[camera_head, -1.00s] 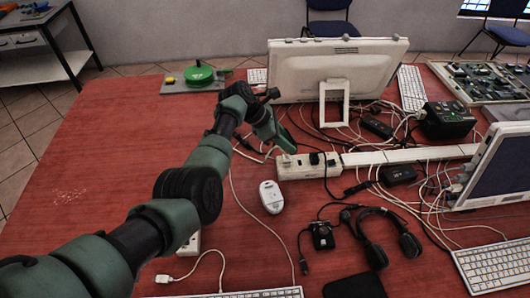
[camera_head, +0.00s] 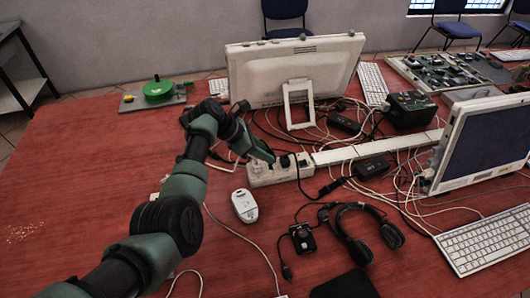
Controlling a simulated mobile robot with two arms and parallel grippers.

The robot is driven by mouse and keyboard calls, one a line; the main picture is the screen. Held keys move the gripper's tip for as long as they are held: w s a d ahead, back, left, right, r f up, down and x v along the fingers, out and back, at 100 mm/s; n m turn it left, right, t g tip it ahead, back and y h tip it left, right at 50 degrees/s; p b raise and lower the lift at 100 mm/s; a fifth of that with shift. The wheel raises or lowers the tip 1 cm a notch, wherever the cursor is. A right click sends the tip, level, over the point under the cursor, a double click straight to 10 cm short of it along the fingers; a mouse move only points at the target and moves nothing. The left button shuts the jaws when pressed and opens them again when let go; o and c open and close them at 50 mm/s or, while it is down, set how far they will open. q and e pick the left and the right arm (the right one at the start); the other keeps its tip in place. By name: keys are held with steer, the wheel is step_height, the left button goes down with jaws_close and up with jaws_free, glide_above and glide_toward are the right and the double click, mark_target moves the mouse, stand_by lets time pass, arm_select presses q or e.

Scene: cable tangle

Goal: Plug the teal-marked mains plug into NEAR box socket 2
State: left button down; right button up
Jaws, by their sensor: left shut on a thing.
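A white socket box (camera_head: 282,175) lies left of the middle of the red table, with dark plugs or sockets on its top. Socket numbers are too small to read. My left gripper (camera_head: 262,152) is at the box's left end, just above or touching its top; I cannot tell which. It is shut on a plug, which is largely hidden by the fingers. No teal mark can be made out on it. My right gripper is not in view.
A long white strip (camera_head: 376,147) continues right of the box among tangled cables. A monitor (camera_head: 292,72) stands behind. A white mouse (camera_head: 244,206), a headset (camera_head: 362,250) and a keyboard (camera_head: 487,242) lie in front. The table's left side is mostly clear.

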arm_select(q)
steer(key=shift+f+b, duration=0.55)
steer(key=shift+f, duration=0.15)
steer(key=shift+r, duration=0.25)
steer(key=shift+p, duration=0.45)
steer(key=shift+p, duration=0.4)
steer(key=shift+f+b, duration=0.5)
steer(key=shift+f, duration=0.8)
steer(key=c, duration=1)
jaws_free()
